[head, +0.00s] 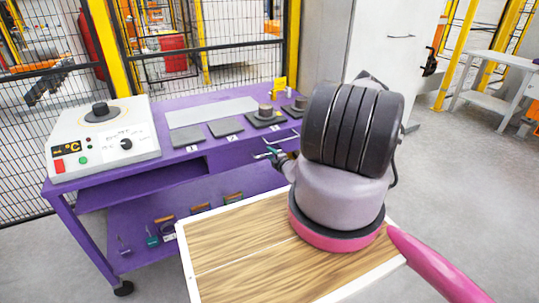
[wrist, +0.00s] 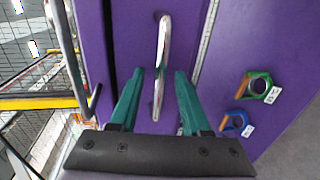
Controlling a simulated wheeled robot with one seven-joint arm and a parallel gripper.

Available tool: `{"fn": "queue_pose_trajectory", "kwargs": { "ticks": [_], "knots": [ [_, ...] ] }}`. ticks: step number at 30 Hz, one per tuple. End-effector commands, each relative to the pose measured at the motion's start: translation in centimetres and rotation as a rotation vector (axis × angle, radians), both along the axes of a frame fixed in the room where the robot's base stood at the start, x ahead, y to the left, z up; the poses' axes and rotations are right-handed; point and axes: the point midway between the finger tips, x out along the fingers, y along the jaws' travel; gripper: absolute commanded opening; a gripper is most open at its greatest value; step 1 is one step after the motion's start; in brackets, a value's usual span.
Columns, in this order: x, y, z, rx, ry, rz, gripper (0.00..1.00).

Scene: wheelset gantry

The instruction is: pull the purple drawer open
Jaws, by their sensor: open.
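The purple drawer (head: 232,154) is under the top of the purple workbench, on its right side. Its front also shows in the wrist view (wrist: 186,40), with a silver bar handle (wrist: 161,65) running up and down the picture. My gripper (wrist: 159,78) has two teal fingers, apart, one on each side of the handle's lower part in the wrist view. I see no clear contact between fingers and handle. In the head view my gripper (head: 268,153) is small beside the drawer front, and my arm hides part of the bench's right end.
A white control box (head: 100,140) with a black knob stands on the bench's left. Grey plates (head: 187,137) and small parts lie on top. Several tools, including a green ring (wrist: 258,85) and a blue ring (wrist: 236,124), are on the lower shelf. Open floor lies right.

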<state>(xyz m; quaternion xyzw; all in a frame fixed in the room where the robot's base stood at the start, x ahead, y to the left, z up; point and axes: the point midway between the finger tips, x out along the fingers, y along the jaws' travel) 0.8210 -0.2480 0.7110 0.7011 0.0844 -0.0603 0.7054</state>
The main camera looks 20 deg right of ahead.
Motion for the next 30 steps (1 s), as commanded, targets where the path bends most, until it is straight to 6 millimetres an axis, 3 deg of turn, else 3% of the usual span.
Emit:
{"fn": "queue_pose_trajectory", "kwargs": {
  "ticks": [6, 14, 18, 30],
  "knots": [
    [1.6, 0.0, -0.3, 0.000, 0.000, -0.001, 0.47],
    [1.7, 0.0, -0.3, 0.001, 0.000, 0.000, 0.47],
    [1.7, 0.0, -0.3, 0.000, 0.000, 0.000, 0.00],
    [1.6, 0.0, -0.3, 0.000, 0.000, 0.000, 0.00]
  ]
}}
